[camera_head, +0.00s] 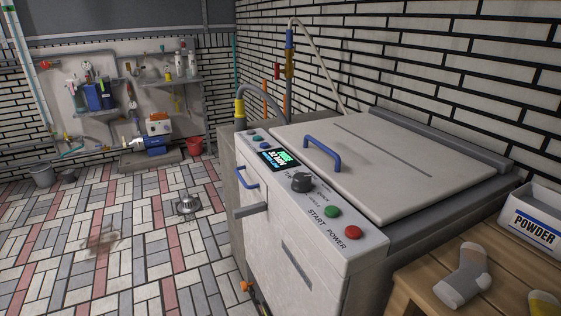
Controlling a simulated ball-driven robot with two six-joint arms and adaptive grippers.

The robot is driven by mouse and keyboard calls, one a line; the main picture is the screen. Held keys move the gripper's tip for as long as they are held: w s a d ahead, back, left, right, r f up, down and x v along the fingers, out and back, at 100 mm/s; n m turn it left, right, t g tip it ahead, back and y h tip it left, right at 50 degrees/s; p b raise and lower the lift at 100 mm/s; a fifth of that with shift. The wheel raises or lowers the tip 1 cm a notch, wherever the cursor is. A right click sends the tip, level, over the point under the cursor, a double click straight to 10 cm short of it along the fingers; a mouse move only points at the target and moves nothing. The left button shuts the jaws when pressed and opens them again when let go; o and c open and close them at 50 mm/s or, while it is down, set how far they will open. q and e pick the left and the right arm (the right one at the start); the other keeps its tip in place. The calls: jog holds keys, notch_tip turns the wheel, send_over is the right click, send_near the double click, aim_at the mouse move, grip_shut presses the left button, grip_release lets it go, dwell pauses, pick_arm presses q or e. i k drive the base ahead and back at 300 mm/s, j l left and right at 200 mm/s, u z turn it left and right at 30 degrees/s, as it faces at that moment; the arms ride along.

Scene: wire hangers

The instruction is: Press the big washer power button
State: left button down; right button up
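The washer (300,250) is a large white machine in the middle of the head view, with its lid (375,165) closed and a blue handle (323,152) on it. Its front control panel slopes toward the viewer. The red power button (353,232) is at the panel's near right end, beside the word POWER. The green start button (332,211) is just left of it. A dark knob (301,182) and a lit green-and-blue display (279,160) sit farther along. Nothing covers the red button. Neither gripper shows in the head view.
A wooden table (445,258) stands right of the washer, holding a grey sock (463,276) and a white POWDER box (531,220). The tiled floor left of the washer is mostly clear, with a metal drain-like object (187,204). Shelves, a red bucket (194,146) and a grey bucket (42,174) are at the back.

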aim_at(352, 231)
jog(key=i+j+z, duration=0.2)
jog(key=j+z, duration=0.15)
jog(key=j, duration=0.35)
jog(key=i+j+z, duration=0.15)
jog(key=j+z, duration=0.2)
jog(key=j, duration=0.4)
jog(key=j+z, duration=0.35)
jog(key=j, duration=0.4)
